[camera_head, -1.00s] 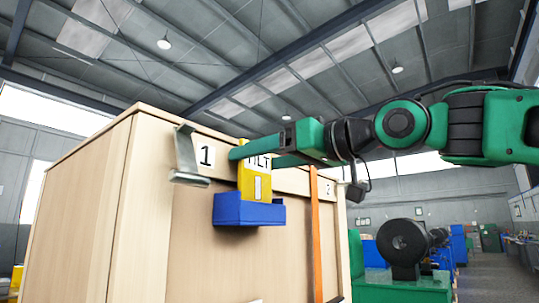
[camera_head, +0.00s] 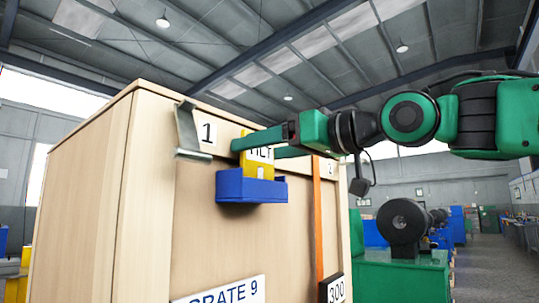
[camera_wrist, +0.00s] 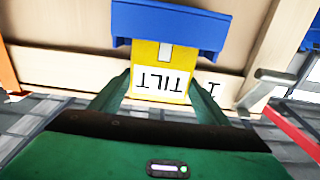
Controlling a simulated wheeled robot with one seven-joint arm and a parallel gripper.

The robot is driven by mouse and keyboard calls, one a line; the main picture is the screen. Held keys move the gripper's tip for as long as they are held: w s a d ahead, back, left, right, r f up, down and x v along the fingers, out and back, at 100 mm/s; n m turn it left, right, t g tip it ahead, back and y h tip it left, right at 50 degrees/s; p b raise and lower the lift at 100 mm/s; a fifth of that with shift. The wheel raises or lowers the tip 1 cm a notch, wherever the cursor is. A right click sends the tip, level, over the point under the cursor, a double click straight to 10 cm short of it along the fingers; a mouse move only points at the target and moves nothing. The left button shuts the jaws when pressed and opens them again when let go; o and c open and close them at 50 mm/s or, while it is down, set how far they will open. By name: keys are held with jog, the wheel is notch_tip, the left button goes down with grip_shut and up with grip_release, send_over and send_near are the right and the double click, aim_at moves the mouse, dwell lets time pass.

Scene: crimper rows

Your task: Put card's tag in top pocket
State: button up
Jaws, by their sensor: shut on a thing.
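The tag (camera_head: 258,165) is yellow with a white label reading TILT and a pale bar below it. It also shows in the wrist view (camera_wrist: 162,66), label upside down. My gripper (camera_head: 250,148) is shut on the tag's upper part, one finger at each side; the fingers also show in the wrist view (camera_wrist: 160,82). The blue pocket (camera_head: 250,188) is fixed to the crate front and also shows in the wrist view (camera_wrist: 165,28). The tag stands upright with its lower end hidden by the pocket's front wall. Whether it touches the pocket's bottom is hidden.
The wooden crate (camera_head: 100,190) carries number plates 1 (camera_head: 208,133) and 2 (camera_head: 329,168). A metal bracket (camera_head: 190,130) juts out left of the pocket. An orange strap (camera_head: 317,225) runs down at right. Below are a CRATE 9 sign (camera_head: 228,293) and a 300 plate (camera_head: 335,290).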

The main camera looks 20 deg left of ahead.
jog(key=shift+f, duration=0.3)
jog(key=o, duration=1.3)
jog(key=shift+o, duration=0.2)
jog(key=shift+d, duration=0.1)
